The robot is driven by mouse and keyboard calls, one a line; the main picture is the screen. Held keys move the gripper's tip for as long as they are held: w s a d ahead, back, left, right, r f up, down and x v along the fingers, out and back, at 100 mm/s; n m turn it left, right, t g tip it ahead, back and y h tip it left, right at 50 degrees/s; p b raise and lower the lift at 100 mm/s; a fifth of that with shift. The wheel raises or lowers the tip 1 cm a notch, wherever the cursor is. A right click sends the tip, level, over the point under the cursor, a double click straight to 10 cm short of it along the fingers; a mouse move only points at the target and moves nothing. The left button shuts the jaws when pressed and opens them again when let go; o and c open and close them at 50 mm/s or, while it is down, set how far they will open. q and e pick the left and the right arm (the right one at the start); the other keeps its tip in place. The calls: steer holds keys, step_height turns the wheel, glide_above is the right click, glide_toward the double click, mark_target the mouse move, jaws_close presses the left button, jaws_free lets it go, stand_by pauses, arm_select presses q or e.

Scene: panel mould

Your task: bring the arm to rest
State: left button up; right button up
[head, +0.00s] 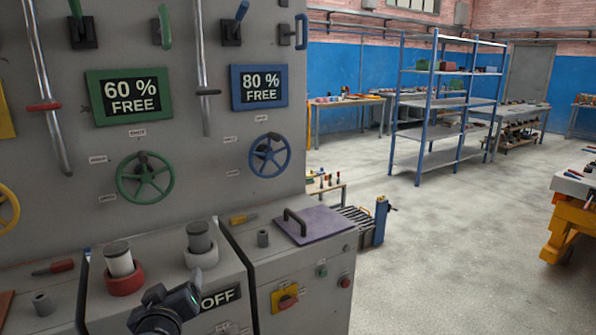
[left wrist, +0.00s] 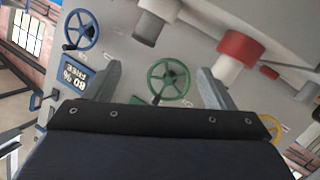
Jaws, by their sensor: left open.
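My left gripper (head: 190,296) shows at the bottom of the head view, in front of the console with the OFF label (head: 220,297). In the left wrist view its two grey fingers (left wrist: 158,88) stand wide apart with nothing between them. The green handwheel (left wrist: 168,82) shows beyond the gap, on the panel; it also shows in the head view (head: 145,178). My right gripper is in neither view.
A white cylinder in a red ring (head: 124,281) and a grey cylinder in a white ring (head: 200,245) stand on the console close to my left gripper. A purple plate with a handle (head: 315,224) lies to the right. The floor (head: 440,250) at right is clear.

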arm_select(q)
steer(key=s+d+f+m+g+h, duration=0.1)
steer(key=s+f+g+h, duration=0.1)
steer(key=s, duration=0.6)
steer(key=s+d+f+m+g+h, duration=0.1)
steer(key=s+f+m+g+h, duration=0.1)
steer(key=s, duration=0.7)
steer(key=s+d+f+m+g+h, duration=0.1)
steer(key=s+f+m+g+h, duration=0.1)
steer(key=s, duration=0.7)
step_height(320, 180, down, 2)
steer(key=g+h, duration=0.1)
steer(key=g, duration=0.2)
steer(key=shift+d+f+g, duration=0.15)
steer(key=shift+g, duration=0.15)
